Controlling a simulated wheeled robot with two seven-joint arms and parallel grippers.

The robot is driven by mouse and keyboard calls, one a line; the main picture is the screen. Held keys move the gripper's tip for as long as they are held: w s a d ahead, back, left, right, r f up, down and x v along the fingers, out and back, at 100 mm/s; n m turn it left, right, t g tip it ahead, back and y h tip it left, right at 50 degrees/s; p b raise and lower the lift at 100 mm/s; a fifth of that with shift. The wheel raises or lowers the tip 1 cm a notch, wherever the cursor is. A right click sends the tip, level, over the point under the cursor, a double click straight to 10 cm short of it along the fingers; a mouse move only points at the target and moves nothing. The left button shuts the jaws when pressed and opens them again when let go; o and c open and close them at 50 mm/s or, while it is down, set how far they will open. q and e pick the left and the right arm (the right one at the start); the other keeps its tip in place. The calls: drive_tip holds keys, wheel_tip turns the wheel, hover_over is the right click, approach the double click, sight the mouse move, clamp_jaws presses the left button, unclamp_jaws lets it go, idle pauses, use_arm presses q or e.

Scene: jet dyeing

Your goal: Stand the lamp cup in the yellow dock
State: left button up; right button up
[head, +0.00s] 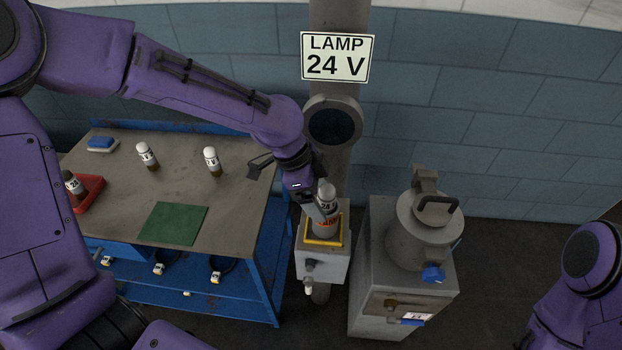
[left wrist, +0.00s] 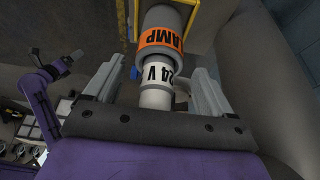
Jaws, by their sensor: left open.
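The lamp cup (head: 327,206) stands upright within the yellow dock (head: 309,241) on a small grey box at the post. Its narrow white upper part reads 24 V, and its wider grey lower part has an orange LAMP band. My left gripper (head: 322,207) is open at the cup. In the left wrist view, the fingers of the gripper (left wrist: 157,88) lie apart on either side of the cup (left wrist: 160,72), with a visible gap. Part of the dock's yellow frame (left wrist: 191,20) shows beyond it. The cup's base is hidden.
A grey table (head: 115,215) on the left bears white-topped bottles (head: 212,160), a red tray (head: 92,187) and a green mat (head: 173,224). A grey lidded vessel (head: 412,240) on a cabinet stands close to the right of the dock. A LAMP 24 V sign (head: 337,57) hangs above.

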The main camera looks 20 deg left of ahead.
use_arm(q)
drive_tip(key=v, duration=0.9)
drive_tip(key=shift+a+r+p, duration=0.25)
drive_tip(key=shift+r+p, duration=0.05)
drive_tip(key=shift+p, duration=0.1)
drive_tip(key=shift+s, duration=0.15)
